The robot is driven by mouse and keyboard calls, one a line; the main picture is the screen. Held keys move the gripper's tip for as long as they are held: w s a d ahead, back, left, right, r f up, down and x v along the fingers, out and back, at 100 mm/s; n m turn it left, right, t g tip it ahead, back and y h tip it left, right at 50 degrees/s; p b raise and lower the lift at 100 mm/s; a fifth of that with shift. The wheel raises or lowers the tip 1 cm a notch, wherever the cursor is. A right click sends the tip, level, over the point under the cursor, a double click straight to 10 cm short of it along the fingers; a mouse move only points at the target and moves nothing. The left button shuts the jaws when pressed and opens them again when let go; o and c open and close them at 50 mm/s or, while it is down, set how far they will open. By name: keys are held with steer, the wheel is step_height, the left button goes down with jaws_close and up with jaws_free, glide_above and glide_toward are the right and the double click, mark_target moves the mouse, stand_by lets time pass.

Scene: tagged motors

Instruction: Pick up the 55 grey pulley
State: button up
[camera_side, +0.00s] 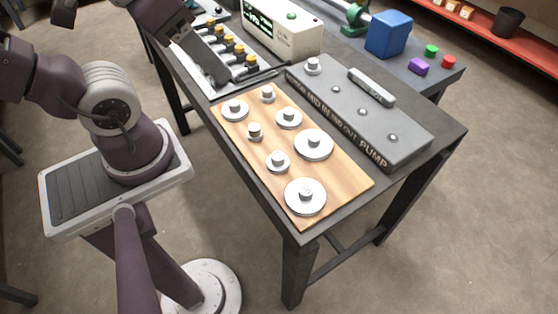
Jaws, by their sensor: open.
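Several round grey pulleys of different sizes sit on a wooden board (345,178). The largest pulley (318,203) is at the near end. Another large pulley (324,151) and medium pulleys (297,122) (228,115) are farther back. No number is readable on any pulley, so I cannot tell which is the 55. My gripper (222,84) seems to be the dark grey part at upper left, open and apart from the pulleys, above a tray; its fingertips are not clear.
A grey pump block (408,128) stands along the board's right side, with a small grey part (313,67) on it. A tray of yellow-topped parts (238,49) and a cream instrument (283,38) stand behind. A blue box (390,34) is farther back.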

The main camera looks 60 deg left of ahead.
steer(key=shift+o, duration=0.4)
steer(key=shift+o, duration=1.1)
